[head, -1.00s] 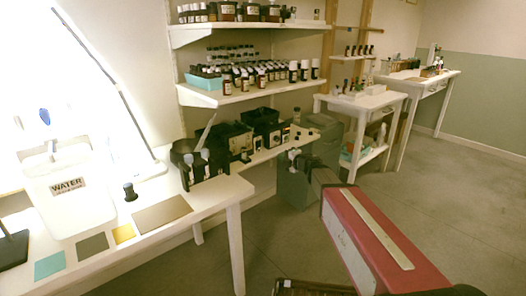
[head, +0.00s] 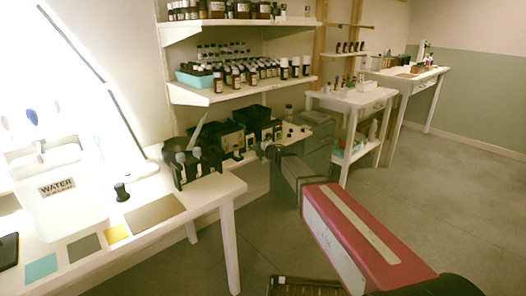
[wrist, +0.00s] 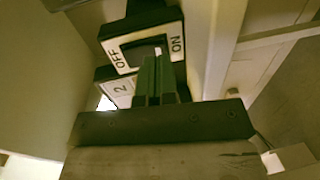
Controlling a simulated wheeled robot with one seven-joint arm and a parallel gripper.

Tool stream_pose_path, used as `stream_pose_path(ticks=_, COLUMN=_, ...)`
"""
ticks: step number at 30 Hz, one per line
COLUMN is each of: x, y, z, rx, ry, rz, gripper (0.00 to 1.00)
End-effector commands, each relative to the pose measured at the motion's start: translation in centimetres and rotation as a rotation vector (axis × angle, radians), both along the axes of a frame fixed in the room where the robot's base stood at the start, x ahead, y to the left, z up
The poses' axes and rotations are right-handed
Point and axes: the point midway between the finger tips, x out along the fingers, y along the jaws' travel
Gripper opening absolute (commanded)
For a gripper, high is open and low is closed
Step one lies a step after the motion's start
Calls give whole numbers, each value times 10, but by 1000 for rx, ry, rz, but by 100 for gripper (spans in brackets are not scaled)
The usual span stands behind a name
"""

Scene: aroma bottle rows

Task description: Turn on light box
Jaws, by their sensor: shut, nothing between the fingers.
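A switch (wrist: 143,50) with a white plate marked OFF and ON fills the top middle of the wrist view. Its dark rocker lies between the two words. My gripper (wrist: 158,62) is shut and empty, its fingertips right at the rocker's lower edge. I cannot tell whether they touch it; the fingers hide part of the switch. A second plate marked 2 (wrist: 121,87) shows just below. I cannot tell which thing is the light box.
A white table (head: 150,235) on the left bears a water container (head: 62,205), colour swatches and a black rack (head: 190,167). Shelves of bottles (head: 243,78) hang above the control boxes. A brilliant white glow fills the left. Open floor (head: 430,180) lies to the right.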

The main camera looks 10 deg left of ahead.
Motion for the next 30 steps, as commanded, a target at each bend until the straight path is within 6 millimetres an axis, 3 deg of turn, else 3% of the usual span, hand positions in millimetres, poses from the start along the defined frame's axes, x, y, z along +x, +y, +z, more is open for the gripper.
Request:
stream_pose_path(ticks=6, x=8, y=10, z=-2, rx=0, ry=0, rz=0, gripper=0)
stream_pose_path(ticks=30, x=9, y=12, z=-4, rx=0, ry=0, rz=0, gripper=0)
